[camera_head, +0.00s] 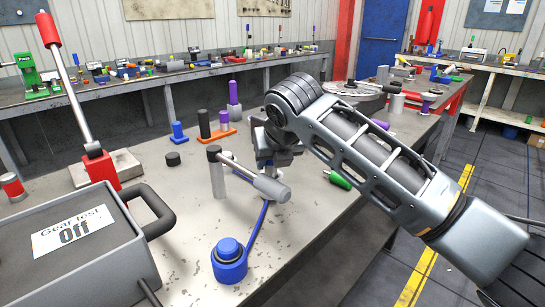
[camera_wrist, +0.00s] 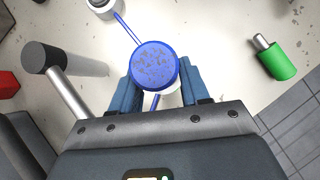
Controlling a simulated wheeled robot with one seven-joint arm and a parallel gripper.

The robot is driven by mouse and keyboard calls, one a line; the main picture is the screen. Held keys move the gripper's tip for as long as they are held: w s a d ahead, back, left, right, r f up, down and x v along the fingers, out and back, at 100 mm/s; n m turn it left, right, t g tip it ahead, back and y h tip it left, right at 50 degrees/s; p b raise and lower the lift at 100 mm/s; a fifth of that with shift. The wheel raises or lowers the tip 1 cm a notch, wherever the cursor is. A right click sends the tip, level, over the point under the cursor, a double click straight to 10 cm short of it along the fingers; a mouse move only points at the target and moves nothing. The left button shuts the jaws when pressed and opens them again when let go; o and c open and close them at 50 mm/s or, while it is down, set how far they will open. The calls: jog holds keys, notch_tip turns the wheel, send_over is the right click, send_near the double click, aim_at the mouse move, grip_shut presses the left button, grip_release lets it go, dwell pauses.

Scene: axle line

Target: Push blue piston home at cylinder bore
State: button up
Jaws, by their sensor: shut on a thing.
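In the wrist view a round blue face with a speckled top, taken as the blue piston (camera_wrist: 155,66), sits between the two blue fingers of my gripper (camera_wrist: 160,86). My gripper is shut on it. In the head view my gripper (camera_head: 275,155) is above the table and mostly hides what it holds. A thin blue rod (camera_head: 258,224) runs from below it down to a stepped blue cylinder (camera_head: 229,265) at the table's front. A pale round part (camera_wrist: 102,6) at the wrist view's top edge may be the cylinder bore; I cannot tell.
A dark-capped grey post (camera_head: 216,175) and a light grey bar (camera_head: 270,187) stand close by my gripper. A green cylinder (camera_head: 338,180) lies to the right. The grey "Gear test Off" box (camera_head: 75,250) and the red lever base (camera_head: 100,170) are at left.

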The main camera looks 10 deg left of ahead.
jog(key=shift+f+b, duration=0.4)
jog(key=shift+f, duration=0.7)
jog(key=o, duration=1.3)
jog(key=shift+f, duration=0.1)
jog(key=shift+o, duration=0.2)
jog(key=shift+d+f, duration=0.1)
jog(key=shift+d, duration=0.1)
jog(key=shift+d+f, duration=0.1)
jog(key=a+v, duration=0.1)
jog(key=v, duration=0.7)
jog(key=shift+r, duration=0.3)
